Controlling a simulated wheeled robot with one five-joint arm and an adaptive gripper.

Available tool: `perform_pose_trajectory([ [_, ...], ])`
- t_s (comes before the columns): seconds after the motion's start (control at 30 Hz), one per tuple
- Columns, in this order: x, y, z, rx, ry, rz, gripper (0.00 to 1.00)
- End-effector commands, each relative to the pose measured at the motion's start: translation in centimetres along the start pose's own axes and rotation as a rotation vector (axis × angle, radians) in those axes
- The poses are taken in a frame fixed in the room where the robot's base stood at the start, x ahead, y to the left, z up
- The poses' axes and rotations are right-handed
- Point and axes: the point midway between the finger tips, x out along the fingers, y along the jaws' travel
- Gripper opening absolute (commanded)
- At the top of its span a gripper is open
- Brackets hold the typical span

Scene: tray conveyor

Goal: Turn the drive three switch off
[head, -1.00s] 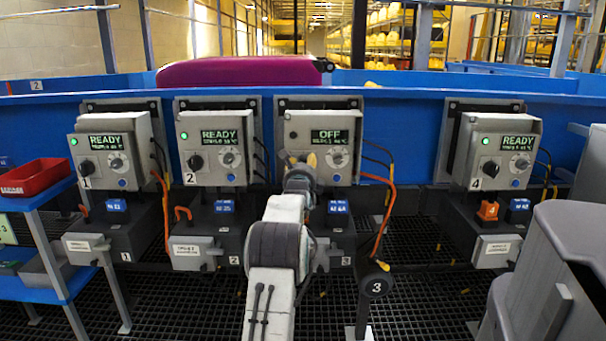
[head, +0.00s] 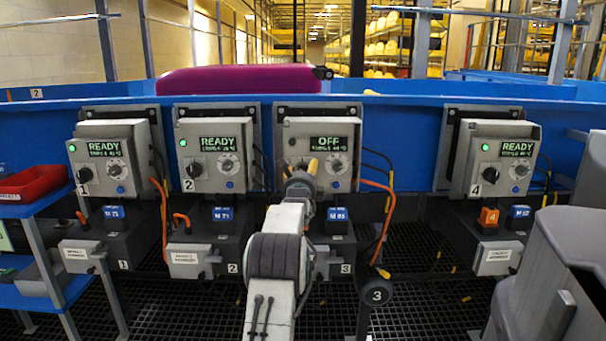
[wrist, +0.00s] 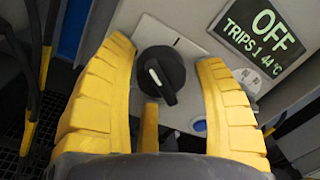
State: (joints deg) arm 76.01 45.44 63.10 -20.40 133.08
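The drive three box (head: 347,150) stands right of centre in the head view, and its display (head: 330,144) reads OFF. In the wrist view the display (wrist: 258,32) reads OFF, trips 1, 44 °C. The black rotary switch (wrist: 160,75) is in front of my gripper, its white mark pointing to the upper left. My gripper (wrist: 165,52) is open, with a yellow finger on each side of the switch. Contact cannot be told. In the head view my gripper (head: 318,167) hides the switch.
Drives one (head: 106,165), two (head: 211,160) and four (head: 502,160) show READY with green lamps. An orange cable (head: 388,215) hangs right of drive three. A red bin (head: 32,184) is at left, and a grey casing (head: 560,265) at front right.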

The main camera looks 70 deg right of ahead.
Motion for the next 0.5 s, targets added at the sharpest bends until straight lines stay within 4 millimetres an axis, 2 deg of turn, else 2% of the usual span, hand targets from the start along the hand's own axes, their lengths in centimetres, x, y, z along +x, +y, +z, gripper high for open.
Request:
perform_pose_trajectory([
  [0.5, -0.65, -0.16, 0.30, 0.000, -0.005, -0.003, 0.68],
])
